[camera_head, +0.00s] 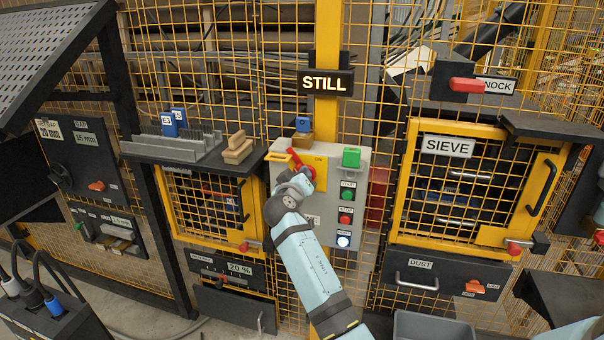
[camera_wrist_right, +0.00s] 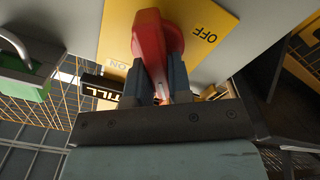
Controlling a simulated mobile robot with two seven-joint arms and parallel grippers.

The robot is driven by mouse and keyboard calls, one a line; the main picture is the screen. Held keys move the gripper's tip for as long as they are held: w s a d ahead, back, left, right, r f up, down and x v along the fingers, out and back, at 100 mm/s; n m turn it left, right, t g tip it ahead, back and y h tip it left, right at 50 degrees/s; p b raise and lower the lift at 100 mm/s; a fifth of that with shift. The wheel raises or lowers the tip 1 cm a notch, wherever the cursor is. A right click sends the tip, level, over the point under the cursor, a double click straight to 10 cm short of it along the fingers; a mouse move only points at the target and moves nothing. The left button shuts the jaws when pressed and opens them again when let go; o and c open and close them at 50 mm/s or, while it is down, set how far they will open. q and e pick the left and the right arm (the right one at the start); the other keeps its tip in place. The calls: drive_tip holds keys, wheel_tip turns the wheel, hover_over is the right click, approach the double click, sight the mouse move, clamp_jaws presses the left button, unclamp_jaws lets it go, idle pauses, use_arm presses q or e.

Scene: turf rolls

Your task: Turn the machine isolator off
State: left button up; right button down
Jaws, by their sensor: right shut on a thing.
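The machine isolator is a red rotary handle (camera_head: 293,158) on a yellow plate (camera_head: 318,172), on the front of a grey control box (camera_head: 355,215). In the right wrist view the red handle (camera_wrist_right: 158,38) stands between my right gripper's fingers (camera_wrist_right: 165,85), which are shut on it. The yellow plate (camera_wrist_right: 205,60) there carries OFF at the right and a dim ON at lower left. The handle points between the two words, on the ON side. In the head view it slants up and left. My right gripper (camera_head: 298,176) hides part of the plate. My left gripper is out of view.
A green block (camera_head: 351,157) sits at the box's top right, above green and red buttons and a lit white lamp (camera_head: 343,240). The STILL sign (camera_head: 325,83) is above.

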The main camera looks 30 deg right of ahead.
drive_tip(key=n+p, duration=0.1)
drive_tip(key=n, duration=0.2)
drive_tip(key=shift+w+r, duration=0.1)
drive_tip(key=n+p, duration=0.1)
drive_tip(key=n, duration=0.1)
drive_tip(key=shift+n+p, duration=0.4)
drive_tip(key=n+p, duration=0.1)
drive_tip(key=n, duration=0.1)
drive_tip(key=n+p, duration=0.2)
drive_tip(key=shift+w+a+f+n, duration=0.1)
drive_tip(key=shift+f+n, duration=0.2)
drive_tip(key=shift+f, duration=0.1)
drive_tip(key=c, duration=1.3)
unclamp_jaws()
drive_tip(key=shift+o, duration=1.3)
drive_tip(key=shift+f, duration=0.15)
